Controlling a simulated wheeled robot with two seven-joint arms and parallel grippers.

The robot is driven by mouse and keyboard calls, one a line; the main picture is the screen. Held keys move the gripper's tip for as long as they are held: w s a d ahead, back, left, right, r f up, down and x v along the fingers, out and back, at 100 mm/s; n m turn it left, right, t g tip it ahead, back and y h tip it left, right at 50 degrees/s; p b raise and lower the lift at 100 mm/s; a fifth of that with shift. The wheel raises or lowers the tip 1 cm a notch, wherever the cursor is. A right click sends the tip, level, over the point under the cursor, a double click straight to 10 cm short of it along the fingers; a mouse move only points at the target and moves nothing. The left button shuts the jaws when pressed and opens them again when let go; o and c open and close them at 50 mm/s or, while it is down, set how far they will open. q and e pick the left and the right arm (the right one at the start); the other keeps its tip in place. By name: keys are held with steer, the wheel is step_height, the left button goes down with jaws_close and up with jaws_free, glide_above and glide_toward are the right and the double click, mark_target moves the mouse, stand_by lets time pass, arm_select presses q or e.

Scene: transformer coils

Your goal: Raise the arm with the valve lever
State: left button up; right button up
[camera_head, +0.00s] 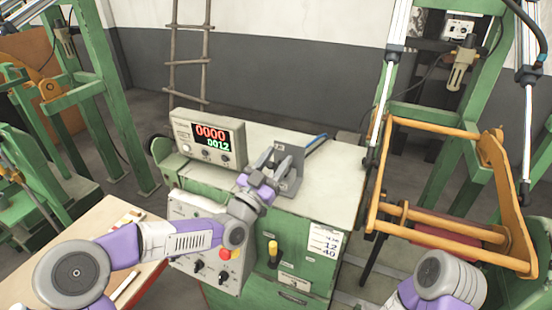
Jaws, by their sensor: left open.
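My left gripper (280,160) is open over the top of the green cabinet, in front of a small grey upright plate (294,184). The fingers overlap the plate, and I cannot tell whether they touch it. A yellow-tipped handle (273,247) sits on the cabinet front, below my left wrist. The orange arm frame (437,128) is at the right, between green posts. My right gripper is not in view; only part of my right arm shows at the bottom right.
A counter box (184,133) with red and green digits stands on the green cabinet (325,208). A control panel with a red button (224,253) is on its front. A wooden table (100,222) is at the left. The cabinet top's right part is clear.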

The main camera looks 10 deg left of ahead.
arm_select(q)
steer(key=shift+c, duration=0.3)
jaws_close()
steer(key=shift+w+r, duration=0.1)
